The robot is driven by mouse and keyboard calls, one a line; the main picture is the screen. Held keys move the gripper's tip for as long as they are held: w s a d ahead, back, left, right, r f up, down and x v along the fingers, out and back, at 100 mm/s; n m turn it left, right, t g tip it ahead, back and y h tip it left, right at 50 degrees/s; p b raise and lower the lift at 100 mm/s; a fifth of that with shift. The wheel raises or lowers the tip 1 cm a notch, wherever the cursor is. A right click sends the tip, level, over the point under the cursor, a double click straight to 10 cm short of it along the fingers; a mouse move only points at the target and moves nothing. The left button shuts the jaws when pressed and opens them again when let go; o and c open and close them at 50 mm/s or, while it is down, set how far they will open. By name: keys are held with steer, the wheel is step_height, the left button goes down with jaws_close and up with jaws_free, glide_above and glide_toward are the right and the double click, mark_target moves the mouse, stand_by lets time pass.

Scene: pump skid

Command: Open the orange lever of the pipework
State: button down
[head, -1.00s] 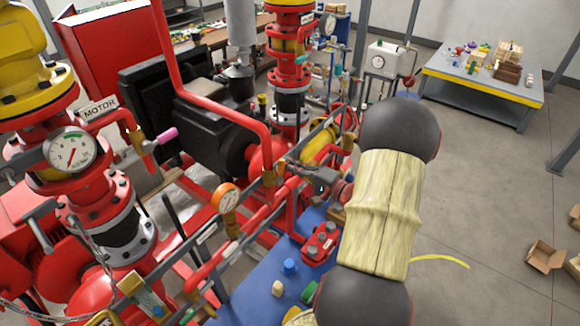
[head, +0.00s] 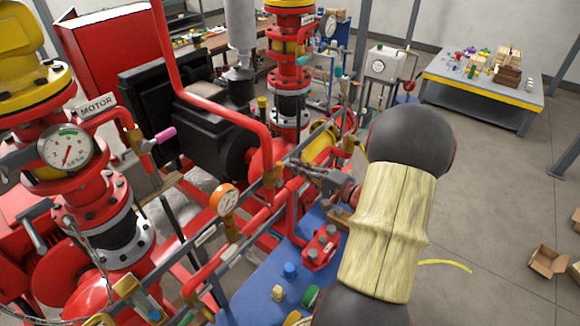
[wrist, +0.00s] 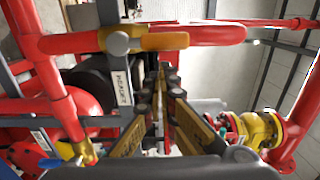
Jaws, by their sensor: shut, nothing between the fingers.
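An orange lever (wrist: 158,41) lies along a horizontal red pipe in the upper middle of the wrist view, beside a metal fitting. My gripper (wrist: 165,85) is shut and empty. Its fingertips show just below the lever in that picture, apart from it as far as I can see; the depth between them is hard to judge. In the head view my gripper (head: 301,168) is among the red pipes, partly hidden. Several small orange-brown fittings show there, and I cannot tell which one is the lever.
Red pipes crowd the gripper. A yellow valve body (wrist: 258,130) is at the wrist view's lower right. Open floor (head: 490,200) lies right.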

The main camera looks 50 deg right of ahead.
steer(key=s+b, duration=0.1)
steer(key=s, duration=0.5)
steer(key=shift+s+d, duration=0.25)
steer(key=shift+s, duration=0.1)
stand_by(0.6)
